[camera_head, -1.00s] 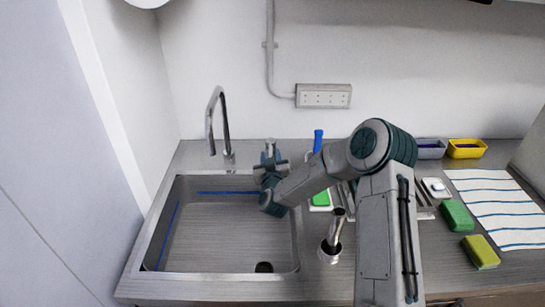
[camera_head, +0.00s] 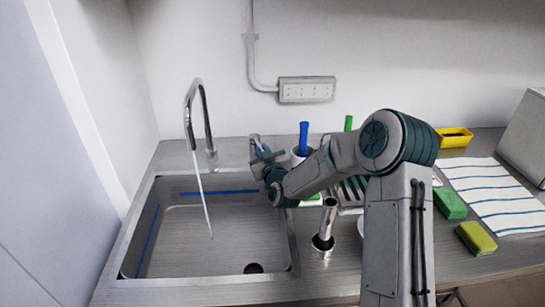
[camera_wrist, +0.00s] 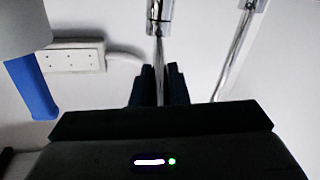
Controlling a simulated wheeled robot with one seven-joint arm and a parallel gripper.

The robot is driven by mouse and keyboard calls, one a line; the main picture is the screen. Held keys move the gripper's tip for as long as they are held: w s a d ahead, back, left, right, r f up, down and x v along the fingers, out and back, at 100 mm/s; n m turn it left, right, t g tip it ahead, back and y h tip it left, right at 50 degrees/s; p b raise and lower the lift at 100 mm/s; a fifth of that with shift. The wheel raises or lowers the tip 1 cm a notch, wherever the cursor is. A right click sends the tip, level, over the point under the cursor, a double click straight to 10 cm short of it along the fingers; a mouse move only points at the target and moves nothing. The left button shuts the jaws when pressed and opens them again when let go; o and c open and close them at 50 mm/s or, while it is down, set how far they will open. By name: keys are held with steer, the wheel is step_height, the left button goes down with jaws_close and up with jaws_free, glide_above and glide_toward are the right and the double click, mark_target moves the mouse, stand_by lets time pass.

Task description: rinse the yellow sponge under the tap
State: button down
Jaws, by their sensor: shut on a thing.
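The yellow sponge (camera_head: 477,237), with a greenish side, lies on the counter at the right, far from my gripper. The tap (camera_head: 196,105) has a tall chrome spout, and a stream of water (camera_head: 203,196) runs from it into the sink (camera_head: 285,262). My gripper (camera_head: 262,155) is at the back right of the sink, shut on the thin chrome tap lever (camera_wrist: 160,70). In the wrist view the lever passes between the two dark fingers. Part of the tap's spout (camera_wrist: 238,45) shows beside it.
A green sponge (camera_head: 449,203) lies behind the yellow one, beside a striped towel (camera_head: 492,190). A yellow container (camera_head: 455,138) stands behind. A chrome fitting (camera_head: 324,230) rises right of the sink. A blue-handled tool (camera_head: 303,138) stands behind my arm. The sink basin looks empty.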

steer(key=shift+r, duration=0.1)
steer(key=c, duration=1.4)
jaws_free()
steer(key=shift+r, duration=0.6)
step_height(320, 180, up, 3)
steer(key=shift+f+b, duration=0.2)
steer(key=shift+b, duration=0.35)
steer(key=s+d+r+b, duration=0.1)
steer(key=s+d+r, duration=0.2)
steer(key=d+r, duration=0.4)
steer(key=d, duration=0.4)
steer(key=shift+s+b, duration=0.2)
steer(key=shift+b, duration=0.15)
steer(key=shift+r, duration=0.15)
